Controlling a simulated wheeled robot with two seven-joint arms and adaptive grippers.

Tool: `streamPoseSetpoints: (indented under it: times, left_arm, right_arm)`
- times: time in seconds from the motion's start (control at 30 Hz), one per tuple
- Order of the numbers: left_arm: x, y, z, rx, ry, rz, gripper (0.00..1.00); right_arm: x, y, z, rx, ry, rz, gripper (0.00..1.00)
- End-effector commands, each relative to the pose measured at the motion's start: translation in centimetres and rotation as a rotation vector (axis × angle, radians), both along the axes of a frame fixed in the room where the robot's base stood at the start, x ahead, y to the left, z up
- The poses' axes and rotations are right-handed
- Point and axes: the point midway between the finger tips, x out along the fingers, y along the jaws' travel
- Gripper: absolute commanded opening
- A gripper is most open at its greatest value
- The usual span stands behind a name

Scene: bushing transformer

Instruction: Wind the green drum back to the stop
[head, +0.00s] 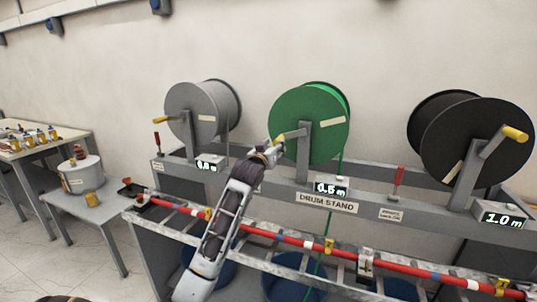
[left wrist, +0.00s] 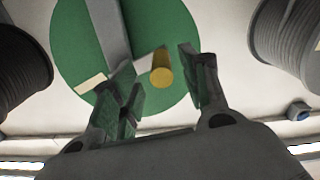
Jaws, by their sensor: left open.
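The green drum (head: 308,122) hangs on the drum stand (head: 375,210), with a green line running down from it. Its counter (head: 331,188) reads 0.5 m. Its crank (head: 293,134) points left, with a yellow handle (head: 280,139) at its end. My left gripper (head: 273,150) is at this handle. In the left wrist view, my open left gripper (left wrist: 158,66) has the yellow handle (left wrist: 162,74) between its fingertips, with gaps visible, before the green drum face (left wrist: 75,45). The head view does not show contact clearly. My right gripper is not in view.
A grey drum (head: 190,112) with its own crank stands at left, a black drum (head: 475,140) at right. Red levers (head: 398,182) rise from the stand. A side table (head: 90,212) stands at left.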

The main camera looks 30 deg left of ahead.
Motion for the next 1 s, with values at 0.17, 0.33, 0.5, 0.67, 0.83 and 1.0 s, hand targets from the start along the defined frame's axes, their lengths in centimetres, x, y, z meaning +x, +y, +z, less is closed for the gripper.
streamPoseSetpoints:
  times: [0.17, 0.33, 0.5, 0.67, 0.83, 1.0]
  left_arm:
    - [-1.8, -0.5, -0.1, 0.000, 0.001, 0.000, 0.45]
    - [-3.5, -0.9, -0.1, -0.001, 0.001, 0.000, 0.45]
    - [-4.8, -1.2, -0.1, -0.001, 0.002, -0.001, 0.45]
    - [-5.5, -1.4, -0.1, -0.001, 0.002, 0.000, 0.45]
    - [-5.6, -1.4, -0.1, -0.001, 0.002, 0.000, 0.45]
    - [-5.6, -1.4, -0.1, -0.001, 0.002, 0.000, 0.45]
  right_arm:
    - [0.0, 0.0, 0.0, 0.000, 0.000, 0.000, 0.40]
    - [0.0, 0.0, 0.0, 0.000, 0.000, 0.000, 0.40]
    - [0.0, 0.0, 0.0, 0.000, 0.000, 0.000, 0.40]
    - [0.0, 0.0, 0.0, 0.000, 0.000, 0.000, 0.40]
    - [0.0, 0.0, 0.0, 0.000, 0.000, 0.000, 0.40]
    - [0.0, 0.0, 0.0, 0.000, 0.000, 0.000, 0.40]
